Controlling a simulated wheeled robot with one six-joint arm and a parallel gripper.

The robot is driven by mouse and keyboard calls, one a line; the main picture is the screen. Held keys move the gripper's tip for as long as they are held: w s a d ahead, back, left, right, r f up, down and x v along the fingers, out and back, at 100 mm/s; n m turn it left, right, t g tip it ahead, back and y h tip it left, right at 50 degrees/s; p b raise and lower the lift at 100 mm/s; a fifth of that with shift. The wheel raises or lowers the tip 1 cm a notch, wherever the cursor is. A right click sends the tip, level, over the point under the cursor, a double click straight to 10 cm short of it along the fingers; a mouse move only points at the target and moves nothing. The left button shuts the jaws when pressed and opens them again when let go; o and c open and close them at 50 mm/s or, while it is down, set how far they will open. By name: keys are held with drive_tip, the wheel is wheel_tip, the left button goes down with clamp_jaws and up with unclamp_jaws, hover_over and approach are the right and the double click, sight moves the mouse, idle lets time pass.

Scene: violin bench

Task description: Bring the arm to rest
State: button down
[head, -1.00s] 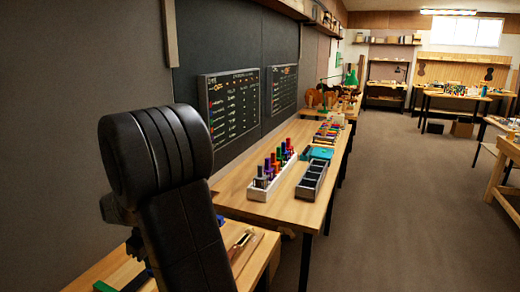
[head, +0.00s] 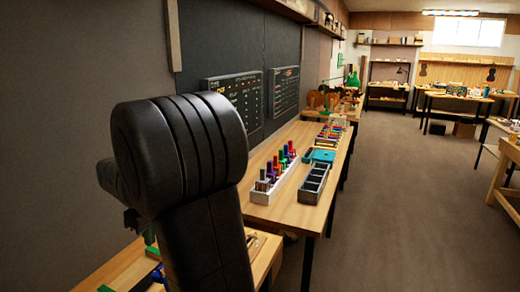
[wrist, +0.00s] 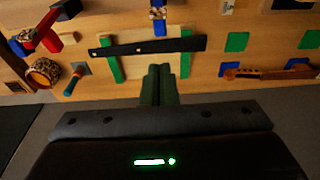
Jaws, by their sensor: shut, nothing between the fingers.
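My gripper (wrist: 160,84) shows in the wrist view as two dark green fingers pressed together with nothing between them. It is apart from the things on the wooden bench (wrist: 215,70) ahead of it. In the head view my black arm fills the left foreground, folded upward. The gripper itself cannot be made out there.
In the wrist view a long black piece (wrist: 150,47) lies across green supports. In the head view a grey divided tray (head: 314,183) stands on the long bench. The floor (head: 410,210) to the right is clear.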

sight(154, 274)
wheel_tip(154, 274, down, 11)
drive_tip(key=b, duration=0.2)
drive_tip(key=shift+a+f+b, duration=0.15)
drive_tip(key=shift+b, duration=0.2)
drive_tip(key=shift+w+a+p, duration=0.3)
drive_tip(key=shift+a, duration=0.35)
drive_tip(key=shift+s+d+r, duration=0.1)
drive_tip(key=shift+d+r, duration=0.25)
drive_tip(key=shift+d, duration=0.1)
drive_tip(key=shift+d+y+b, duration=0.2)
drive_tip(key=shift+y+b, duration=0.2)
drive_tip(key=shift+b, duration=0.1)
drive_tip(key=b+v, duration=0.1)
drive_tip(key=v, duration=1.3)
drive_tip(key=shift+s+a+r+n, duration=0.15)
drive_tip(key=shift+a+r+n, duration=0.15)
drive_tip(key=shift+a+n, duration=0.1)
drive_tip(key=shift+d, duration=0.1)
